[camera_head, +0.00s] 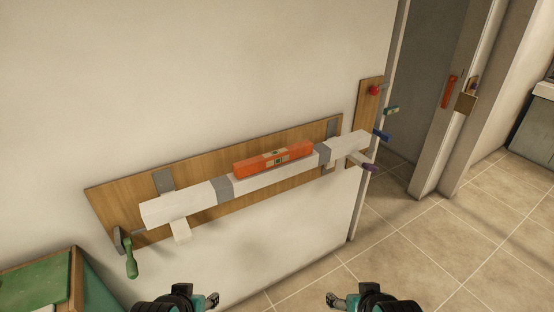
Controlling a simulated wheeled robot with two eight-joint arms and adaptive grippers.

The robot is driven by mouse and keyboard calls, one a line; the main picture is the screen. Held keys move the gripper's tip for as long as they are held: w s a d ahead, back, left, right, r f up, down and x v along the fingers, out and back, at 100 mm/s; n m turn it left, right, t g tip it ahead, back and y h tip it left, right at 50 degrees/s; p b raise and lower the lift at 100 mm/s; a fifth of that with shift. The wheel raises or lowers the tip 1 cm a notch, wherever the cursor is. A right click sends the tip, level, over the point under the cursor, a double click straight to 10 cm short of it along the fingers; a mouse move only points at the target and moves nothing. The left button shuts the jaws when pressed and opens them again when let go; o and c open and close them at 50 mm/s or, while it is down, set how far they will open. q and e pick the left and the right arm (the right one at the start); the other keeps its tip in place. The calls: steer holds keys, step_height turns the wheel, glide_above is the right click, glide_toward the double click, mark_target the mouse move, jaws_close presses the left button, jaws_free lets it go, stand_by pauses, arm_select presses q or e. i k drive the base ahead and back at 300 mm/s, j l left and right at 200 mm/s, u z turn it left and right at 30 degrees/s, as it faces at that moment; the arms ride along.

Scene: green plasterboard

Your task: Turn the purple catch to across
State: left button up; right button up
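A lever with a purple tip (370,167) sticks out at the lower end of a narrow wooden board (368,92) by the wall's right edge. It slants down to the right, and its base is partly hidden behind the white beam's end. A smaller purple piece (474,86) shows at the door frame, too small to make out. My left gripper (212,300) and my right gripper (332,299) are at the bottom edge, well below and apart from the purple-tipped lever. Their fingers are too little seen to tell open from shut.
A red knob (374,90), a green handle (391,111) and a blue handle (382,135) sit above the purple tip. A white beam (190,200) with an orange level (257,163) spans a long board. A green-handled lever (131,262) hangs left. Tiled floor is free at right.

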mark_target(369, 167)
steer(key=i+z, duration=0.15)
steer(key=z, duration=0.3)
steer(key=i+j+z, duration=0.1)
steer(key=z, duration=0.35)
steer(key=i+j+z, duration=0.15)
steer(key=z, duration=0.3)
